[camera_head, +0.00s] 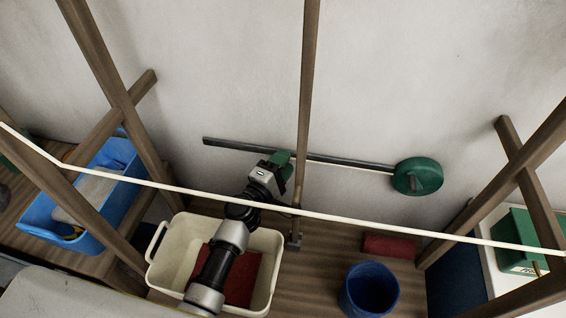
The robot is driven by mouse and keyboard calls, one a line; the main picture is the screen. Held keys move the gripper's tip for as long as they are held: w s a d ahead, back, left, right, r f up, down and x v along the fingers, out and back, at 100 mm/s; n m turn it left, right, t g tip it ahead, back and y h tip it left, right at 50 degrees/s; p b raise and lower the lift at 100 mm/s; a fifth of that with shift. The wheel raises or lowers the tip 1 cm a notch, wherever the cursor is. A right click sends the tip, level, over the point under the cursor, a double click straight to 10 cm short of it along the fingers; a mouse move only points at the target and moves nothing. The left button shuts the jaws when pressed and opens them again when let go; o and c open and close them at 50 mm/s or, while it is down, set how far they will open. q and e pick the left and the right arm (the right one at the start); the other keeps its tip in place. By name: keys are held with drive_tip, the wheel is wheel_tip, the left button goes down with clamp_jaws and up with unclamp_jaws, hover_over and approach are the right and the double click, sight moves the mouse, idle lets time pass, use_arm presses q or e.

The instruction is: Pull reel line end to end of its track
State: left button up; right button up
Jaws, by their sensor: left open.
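A green round reel (418,176) is on the pale wall at the right end of a dark straight track (230,145). A thin pale line (350,166) runs along the track's lower edge from the reel toward my left gripper. A small green piece (282,157), which looks like the line end, sits at the track by the gripper's tip. My left gripper (277,170) is open at this green piece. Its fingers are small and partly hidden, so contact cannot be told. The track continues free to the left. My right gripper is not in view.
A wooden post (306,80) stands just right of my left gripper. A white cord (400,231) crosses the foreground. Below are a cream tub (180,240) with a red item, a blue bucket (369,290), a red block (388,246) and a blue crate (122,158).

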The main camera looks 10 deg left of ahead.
sight(219, 144)
use_arm(q)
clamp_jaws()
drive_tip(key=shift+a, duration=0.1)
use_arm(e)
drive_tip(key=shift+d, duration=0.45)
use_arm(q)
drive_tip(key=a+b, duration=0.6)
drive_tip(key=a, duration=1.2)
drive_tip(key=shift+f, duration=0.15)
drive_tip(key=shift+a, duration=0.55)
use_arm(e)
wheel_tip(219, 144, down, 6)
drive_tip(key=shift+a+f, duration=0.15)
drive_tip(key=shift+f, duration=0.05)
use_arm(q)
unclamp_jaws()
drive_tip(key=shift+s, duration=0.1)
